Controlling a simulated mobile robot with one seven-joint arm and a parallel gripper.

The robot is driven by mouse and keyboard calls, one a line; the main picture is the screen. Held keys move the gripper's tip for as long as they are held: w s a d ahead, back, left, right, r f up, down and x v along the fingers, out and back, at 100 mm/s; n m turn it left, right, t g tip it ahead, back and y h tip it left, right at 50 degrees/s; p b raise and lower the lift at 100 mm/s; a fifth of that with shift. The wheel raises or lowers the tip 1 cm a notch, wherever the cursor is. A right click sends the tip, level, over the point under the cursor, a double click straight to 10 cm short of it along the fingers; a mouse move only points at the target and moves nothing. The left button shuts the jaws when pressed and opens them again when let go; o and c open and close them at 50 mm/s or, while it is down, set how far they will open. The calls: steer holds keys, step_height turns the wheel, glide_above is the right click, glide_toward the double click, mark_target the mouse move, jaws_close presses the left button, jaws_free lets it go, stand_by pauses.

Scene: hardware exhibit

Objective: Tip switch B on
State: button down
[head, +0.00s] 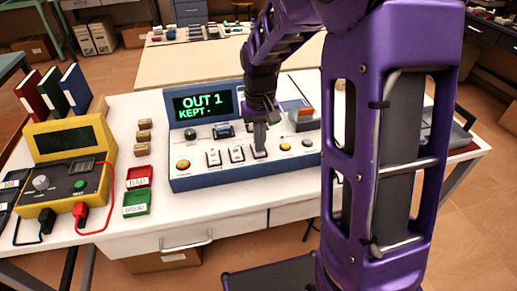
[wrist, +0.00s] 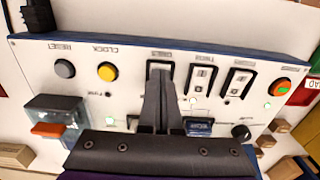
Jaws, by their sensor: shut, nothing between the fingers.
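The white-faced console (head: 190,181) has a row of three rocker switches: a left switch (head: 213,158), a middle switch (head: 236,154) and a right switch (head: 259,153). The wrist view shows the row reversed, with the middle switch (wrist: 200,78) and left switch (wrist: 238,82) beside the right switch (wrist: 160,66). Their labels are too small to read, so I cannot tell which is B. My gripper (head: 260,146) is shut and empty, pointing down at the right switch. In the wrist view its fingertips (wrist: 160,78) overlap that switch; contact is unclear.
The display (head: 203,105) reads OUT 1, KEPT -. A yellow CLOCK button (wrist: 107,71) and grey RESET button (wrist: 64,68) are beside the switches. A clear-covered block (wrist: 55,115) stands on the panel. A yellow meter (head: 68,165) and red and green trays (head: 138,187) are left.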

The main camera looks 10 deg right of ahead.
steer(key=shift+f, duration=0.45)
step_height(320, 180, up, 7)
steer(key=p, duration=0.5)
steer(key=shift+r+p, duration=0.1)
steer(key=shift+p, duration=0.25)
stand_by(0.5)
